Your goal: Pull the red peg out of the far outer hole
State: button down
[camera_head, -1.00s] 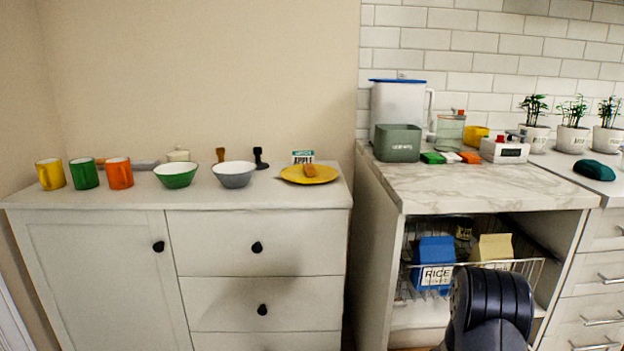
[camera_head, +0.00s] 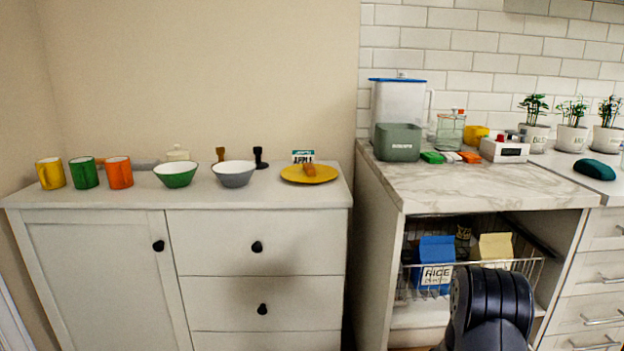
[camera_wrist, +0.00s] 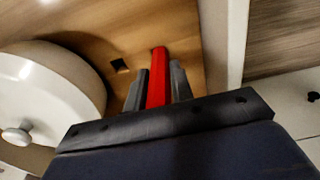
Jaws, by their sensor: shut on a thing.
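The red peg (camera_wrist: 157,77) shows in the wrist view as a long red bar. My gripper (camera_wrist: 159,82) is shut on it, with one dark grey finger on each side. The peg's far end points at a wooden board (camera_wrist: 186,28). I cannot tell whether that end is in a hole or clear of the wood. A dark square hole (camera_wrist: 119,65) shows in the board to the left of the peg and looks empty. The head view shows neither peg, board nor gripper; only my dark arm is at its lower right.
A round white lidded pot (camera_wrist: 48,85) stands close on the left in the wrist view. A pale upright edge (camera_wrist: 238,35) runs along the board's right side. In the head view, a wire basket (camera_head: 520,272) holds a blue rice carton (camera_head: 436,255) under the marble counter (camera_head: 470,183).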

jog(key=shift+s+a+f+g, duration=0.15)
jog(key=shift+s+a+f, duration=0.05)
jog(key=shift+s+f, duration=0.4)
jog(key=shift+s+a+f+g, duration=0.15)
jog(key=shift+s+a+f, duration=0.05)
jog(key=shift+s+f, duration=0.3)
jog(key=shift+w+r+p, duration=0.15)
jog(key=shift+r+p, duration=1.3)
jog(key=shift+r, duration=0.15)
jog(key=shift+w+r+p, duration=0.2)
jog(key=shift+r+p, duration=0.65)
jog(key=shift+r, duration=0.55)
jog(key=shift+d, duration=0.1)
